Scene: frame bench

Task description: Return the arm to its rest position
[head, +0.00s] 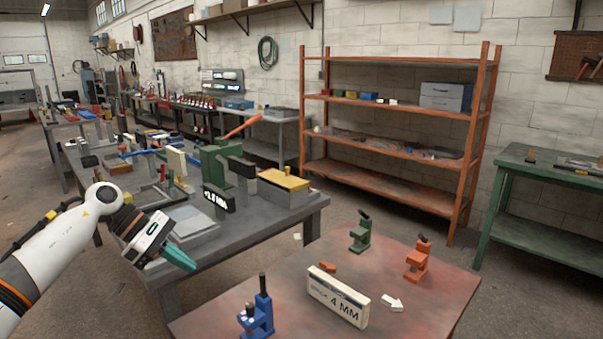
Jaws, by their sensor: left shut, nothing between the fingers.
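My left gripper (180,259) is in the head view at the left, at the end of my white arm coming in from the left edge. Its teal fingertips are together and hold nothing. It is in the air near the left of the reddish-brown table (240,316) and in front of the grey workbench (270,226). It looks apart from both. My right gripper is not in view.
An orange shelf (398,180) and a green table (540,212) stand behind.

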